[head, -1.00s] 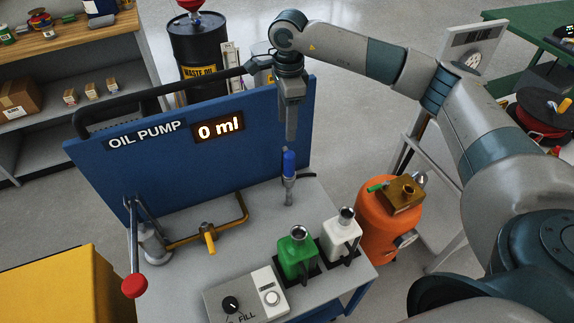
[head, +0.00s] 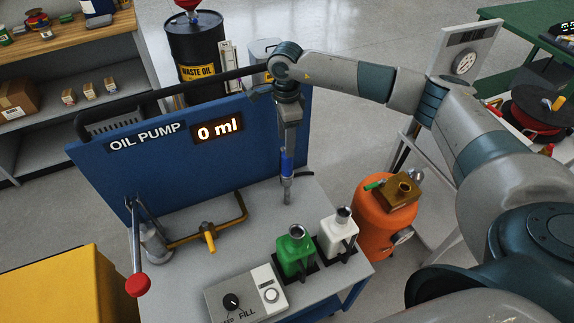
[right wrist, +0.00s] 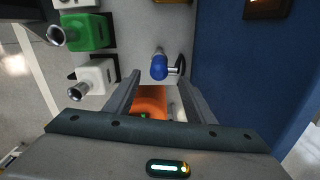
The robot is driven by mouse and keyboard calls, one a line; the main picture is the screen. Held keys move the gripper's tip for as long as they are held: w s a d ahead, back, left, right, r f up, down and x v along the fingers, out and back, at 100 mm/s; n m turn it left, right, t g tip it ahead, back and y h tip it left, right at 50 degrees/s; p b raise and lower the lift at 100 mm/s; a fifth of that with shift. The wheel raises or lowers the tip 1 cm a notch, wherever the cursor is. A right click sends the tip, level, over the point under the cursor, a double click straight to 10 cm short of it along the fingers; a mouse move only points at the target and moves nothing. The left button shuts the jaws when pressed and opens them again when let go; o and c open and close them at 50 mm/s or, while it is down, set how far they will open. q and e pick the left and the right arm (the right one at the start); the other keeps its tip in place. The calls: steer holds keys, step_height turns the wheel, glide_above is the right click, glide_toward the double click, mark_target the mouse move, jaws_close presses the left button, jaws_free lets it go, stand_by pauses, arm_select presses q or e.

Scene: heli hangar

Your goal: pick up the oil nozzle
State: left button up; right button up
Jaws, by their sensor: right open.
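The oil nozzle (head: 287,165) has a blue grip and a grey metal lower part. It stands upright on the grey top of the oil pump cart, close to the blue panel. It also shows in the right wrist view (right wrist: 159,68), just beyond the fingertips and roughly in line with the gap between them. My right gripper (head: 288,147) points down directly above the nozzle, its tips at about the top of the blue grip. The jaws (right wrist: 158,80) are apart with nothing held. I cannot tell whether they touch the nozzle. My left gripper is not in view.
A green can (head: 296,254) and a white can (head: 337,235) stand at the cart's right front. A control box (head: 246,297), a brass pipe (head: 188,239) and a red-knobbed lever (head: 137,284) are nearby. The blue panel (head: 110,165) rises close behind the nozzle. An orange tank (head: 380,235) stands right.

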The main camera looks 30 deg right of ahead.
mark_target(287, 164)
step_height(287, 164, down, 5)
steer(key=shift+f+p, duration=0.1)
steer(key=shift+p, duration=0.7)
steer(key=shift+f, duration=0.35)
steer(key=shift+f+p, duration=0.5)
steer(key=shift+p, duration=0.15)
step_height(287, 164, down, 3)
steer(key=shift+s+p, duration=0.15)
steer(key=shift+p, duration=0.65)
steer(key=shift+f, duration=0.6)
jaws_close()
